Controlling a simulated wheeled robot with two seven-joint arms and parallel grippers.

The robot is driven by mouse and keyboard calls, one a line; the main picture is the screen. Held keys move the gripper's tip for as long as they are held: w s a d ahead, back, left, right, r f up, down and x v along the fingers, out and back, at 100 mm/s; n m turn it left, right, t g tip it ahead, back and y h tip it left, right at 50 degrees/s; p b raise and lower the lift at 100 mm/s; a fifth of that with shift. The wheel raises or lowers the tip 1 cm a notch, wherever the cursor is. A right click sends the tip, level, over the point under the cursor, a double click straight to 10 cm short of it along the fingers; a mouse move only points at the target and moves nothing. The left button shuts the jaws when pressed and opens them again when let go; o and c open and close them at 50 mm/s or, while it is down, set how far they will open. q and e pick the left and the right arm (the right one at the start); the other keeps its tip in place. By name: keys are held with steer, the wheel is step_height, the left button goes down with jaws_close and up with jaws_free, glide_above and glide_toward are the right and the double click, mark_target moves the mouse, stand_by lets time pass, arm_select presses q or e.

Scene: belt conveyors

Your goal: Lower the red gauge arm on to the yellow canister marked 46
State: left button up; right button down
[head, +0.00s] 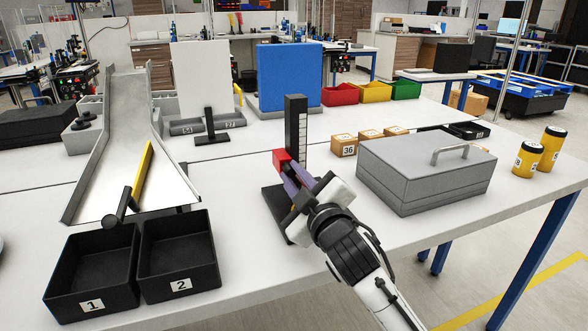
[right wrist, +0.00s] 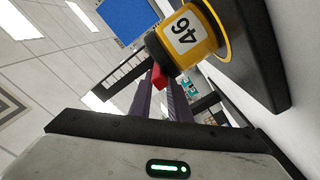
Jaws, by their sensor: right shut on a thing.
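The gauge stands on the table, with a black upright post (head: 295,128) bearing a white scale and a black base (head: 272,205). Its red gauge arm (head: 282,158) sticks out from the post and also shows in the right wrist view (right wrist: 159,76). My right gripper (head: 292,174) is shut on the red arm with its purple fingers. The yellow canister marked 46 (right wrist: 196,30) stands on the base in the right wrist view, its black lid close to the red arm; I cannot tell whether they touch. In the head view my gripper hides most of it. My left gripper is not in view.
A grey lidded box (head: 425,175) stands right of the gauge, with two yellow canisters (head: 528,158) beyond it. Black bins 1 (head: 93,305) and 2 (head: 181,286) and a metal chute (head: 95,150) stand left.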

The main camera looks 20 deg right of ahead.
steer(key=shift+f, duration=0.35)
steer(key=c, duration=1.7)
jaws_free()
steer(key=shift+o, duration=0.2)
steer(key=shift+r, duration=0.1)
steer(key=shift+s, duration=0.25)
steer(key=s, duration=1)
steer(key=shift+d, duration=0.2)
steer(key=shift+w, duration=0.1)
